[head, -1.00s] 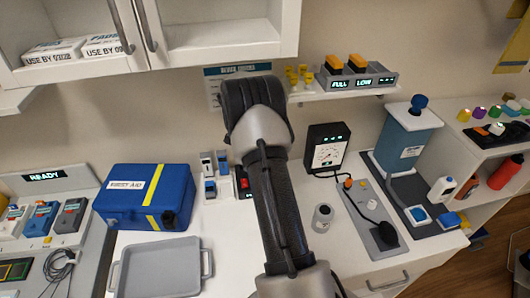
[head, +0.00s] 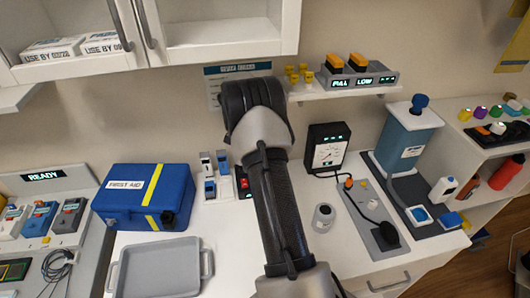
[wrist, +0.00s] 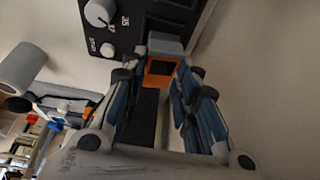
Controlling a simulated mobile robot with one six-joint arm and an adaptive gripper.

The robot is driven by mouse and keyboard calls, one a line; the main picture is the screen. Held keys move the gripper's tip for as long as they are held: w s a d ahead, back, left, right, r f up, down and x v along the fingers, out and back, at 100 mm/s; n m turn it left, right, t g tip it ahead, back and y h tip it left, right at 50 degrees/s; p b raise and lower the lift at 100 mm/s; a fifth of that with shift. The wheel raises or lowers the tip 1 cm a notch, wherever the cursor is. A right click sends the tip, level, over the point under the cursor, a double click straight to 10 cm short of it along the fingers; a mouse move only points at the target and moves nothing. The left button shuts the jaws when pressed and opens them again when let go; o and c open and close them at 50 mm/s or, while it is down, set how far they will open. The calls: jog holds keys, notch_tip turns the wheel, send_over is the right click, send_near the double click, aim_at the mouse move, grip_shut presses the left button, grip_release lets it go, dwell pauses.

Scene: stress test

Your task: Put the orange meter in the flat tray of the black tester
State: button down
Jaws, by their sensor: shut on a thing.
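In the wrist view, an orange and grey block (wrist: 163,68), seemingly the orange meter, sits between the fingertips of my gripper (wrist: 160,76). The gripper is shut on it. A black panel with white knobs and numbers (wrist: 128,30), seemingly the black tester, is just beyond it; I cannot tell whether they touch. In the head view, my arm hides the gripper and the meter. A black device with a red switch (head: 243,184) shows partly beside my arm, low on the counter. Its flat tray cannot be made out.
A blue first aid box (head: 146,196) and a grey tray (head: 160,270) are at left. A black gauge box (head: 327,148), a grey plate with a cable (head: 386,237) and a small jar (head: 323,217) are at right. A shelf holds a charger (head: 361,79) with two orange-topped units.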

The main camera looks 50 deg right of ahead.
jog(key=shift+f+b, duration=0.55)
jog(key=shift+f, duration=0.15)
jog(key=c, duration=1.2)
grip_release()
jog(key=v, duration=0.7)
jog(key=shift+a+r, duration=0.15)
jog(key=shift+r, duration=0.1)
